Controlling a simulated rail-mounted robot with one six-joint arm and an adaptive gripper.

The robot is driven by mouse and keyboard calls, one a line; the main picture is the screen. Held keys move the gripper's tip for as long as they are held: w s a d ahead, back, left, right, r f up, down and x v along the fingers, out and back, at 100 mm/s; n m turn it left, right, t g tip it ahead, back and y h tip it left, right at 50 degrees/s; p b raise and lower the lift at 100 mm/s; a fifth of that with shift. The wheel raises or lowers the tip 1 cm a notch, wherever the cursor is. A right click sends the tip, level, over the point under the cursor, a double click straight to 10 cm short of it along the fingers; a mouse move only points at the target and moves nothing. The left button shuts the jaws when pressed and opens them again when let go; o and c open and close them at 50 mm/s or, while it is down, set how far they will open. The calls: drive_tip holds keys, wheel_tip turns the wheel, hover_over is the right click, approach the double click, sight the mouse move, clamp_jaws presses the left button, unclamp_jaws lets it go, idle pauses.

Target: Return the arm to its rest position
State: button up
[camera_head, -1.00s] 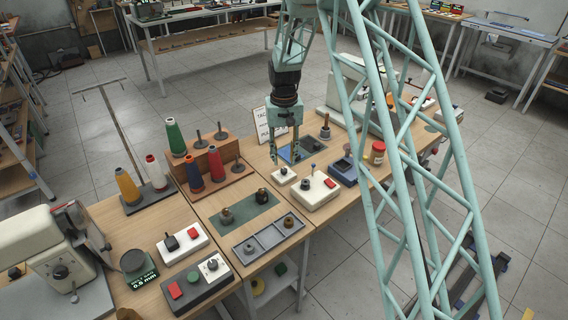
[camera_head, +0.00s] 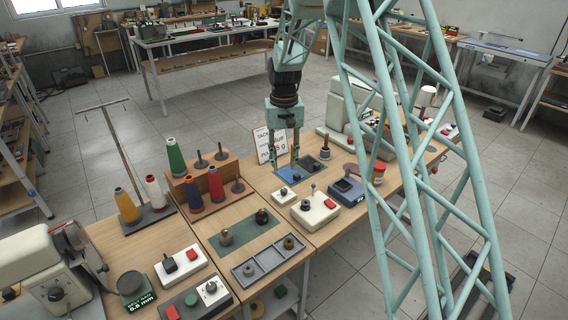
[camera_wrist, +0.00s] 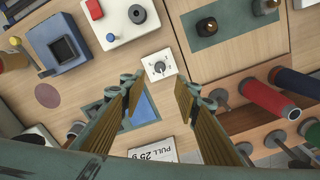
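My gripper (camera_head: 284,163) hangs fingers-down above the far part of the bench, near the blue mat (camera_head: 290,175). It also shows in the wrist view (camera_wrist: 157,80), where the two fingers are well apart with nothing between them. A small white box with a knob (camera_wrist: 158,66) lies on the bench beyond the fingertips; it also shows in the head view (camera_head: 285,196). The arm is bent and hangs down from above, its upper part partly behind my own green lattice.
A wooden thread stand with cones (camera_head: 206,163) is left of the gripper. A white sign (camera_head: 270,146) stands close behind it. A white control box (camera_head: 315,209), a blue device (camera_head: 346,191) and a sewing machine (camera_head: 350,110) are to the right. The floor (camera_head: 235,85) behind is free.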

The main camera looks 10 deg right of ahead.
drive_tip(key=shift+r, duration=0.1)
drive_tip(key=s+r+t, duration=0.2)
drive_tip(key=s+r, duration=2.2)
drive_tip(key=r, duration=0.3)
drive_tip(key=s+r+n+t, duration=0.1)
drive_tip(key=s+r+t, duration=0.1)
drive_tip(key=s, duration=3)
drive_tip(key=shift+v, duration=0.75)
drive_tip(key=shift+d+f, duration=0.15)
drive_tip(key=shift+d, duration=0.05)
